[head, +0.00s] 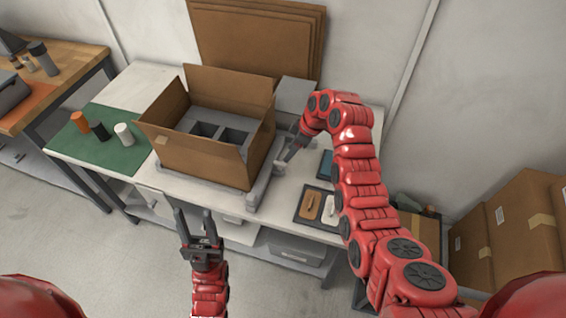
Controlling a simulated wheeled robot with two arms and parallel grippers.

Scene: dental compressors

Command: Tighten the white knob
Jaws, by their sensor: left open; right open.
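A small pale knob-like piece (280,168) shows on the grey base (262,188) beside the open cardboard box (205,150); it is too small to make out clearly. My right gripper (286,159) is open, pointing down just above and beside this pale piece; I cannot tell whether it touches. My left gripper (194,224) is open and empty, in front of the table's front edge, pointing up toward the box. A white cylinder (123,133) stands on the green mat (108,155) at the left.
The box, with grey compartments inside, fills the middle of the white table (287,207). An orange cylinder (80,121) and a black one (99,131) stand on the mat. A tray (317,207) lies at right. Cardboard boxes (525,225) stand far right.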

